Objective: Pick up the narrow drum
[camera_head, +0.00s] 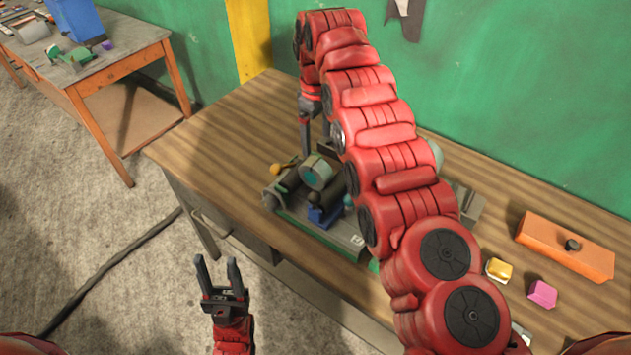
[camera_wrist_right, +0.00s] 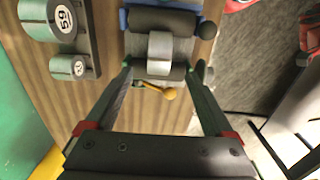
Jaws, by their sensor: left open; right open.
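The narrow drum (camera_head: 316,172), a short grey cylinder with a teal end face, rests on dark rollers on the wooden bench. It also shows in the right wrist view as a silver band (camera_wrist_right: 160,50) across the rollers. My right gripper (camera_head: 305,135) points down on the far side of the drum, with my arm arching over the bench. In the right wrist view its open fingers (camera_wrist_right: 164,68) appear on either side of the drum, apart from it. My left gripper (camera_head: 221,272) is open and empty in front of the bench.
A yellow knob (camera_wrist_right: 169,94) sits close to the drum. A drum marked 59 (camera_wrist_right: 38,22) and a smaller drum (camera_wrist_right: 63,68) stand beside it. An orange block (camera_head: 560,246), a yellow piece (camera_head: 498,270) and a pink piece (camera_head: 542,293) lie right. A green wall backs the bench.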

